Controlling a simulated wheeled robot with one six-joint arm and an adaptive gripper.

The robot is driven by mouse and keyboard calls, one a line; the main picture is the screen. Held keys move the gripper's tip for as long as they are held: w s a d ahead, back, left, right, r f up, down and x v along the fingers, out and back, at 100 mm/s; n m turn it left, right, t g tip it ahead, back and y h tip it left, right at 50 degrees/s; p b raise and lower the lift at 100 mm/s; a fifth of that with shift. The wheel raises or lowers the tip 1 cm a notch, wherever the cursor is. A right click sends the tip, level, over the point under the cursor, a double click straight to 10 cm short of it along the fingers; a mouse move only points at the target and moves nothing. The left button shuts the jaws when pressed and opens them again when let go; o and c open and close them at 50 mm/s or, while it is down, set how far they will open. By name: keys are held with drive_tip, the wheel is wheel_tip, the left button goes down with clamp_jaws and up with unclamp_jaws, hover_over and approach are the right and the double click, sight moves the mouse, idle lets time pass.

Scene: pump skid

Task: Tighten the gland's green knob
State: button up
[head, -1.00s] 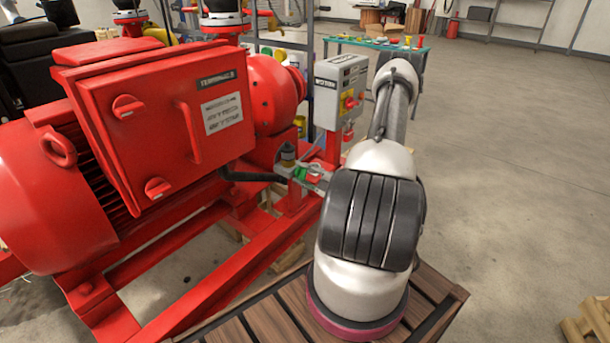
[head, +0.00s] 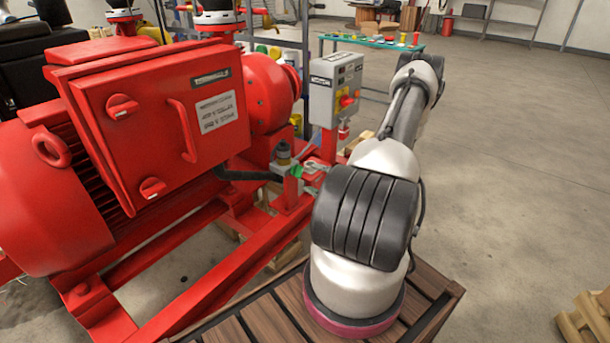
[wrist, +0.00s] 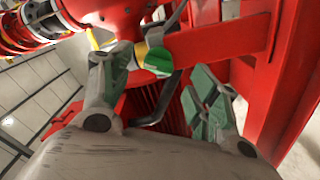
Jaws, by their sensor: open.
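The gland's green knob (wrist: 158,60) shows as a round green face in the wrist view, on a fitting with a yellow band. In the head view the green knob (head: 296,171) is a small spot beside the grey fitting, left of my arm. My gripper (wrist: 160,78) is open, its two green-padded fingers spread wide. The knob appears in the gap between the fingertips, nearer the left one. Whether it is within the fingers' reach or beyond them, I cannot tell. No contact is visible. In the head view my gripper cannot be made out clearly.
The red motor with its terminal box (head: 160,115) fills the left. A grey control box (head: 336,88) stands behind the fitting. A black cable (head: 245,175) runs to the fitting. Red frame beams (wrist: 225,45) lie close around my gripper. The floor at right is open.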

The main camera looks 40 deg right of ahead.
drive_tip(key=shift+v, duration=2.8)
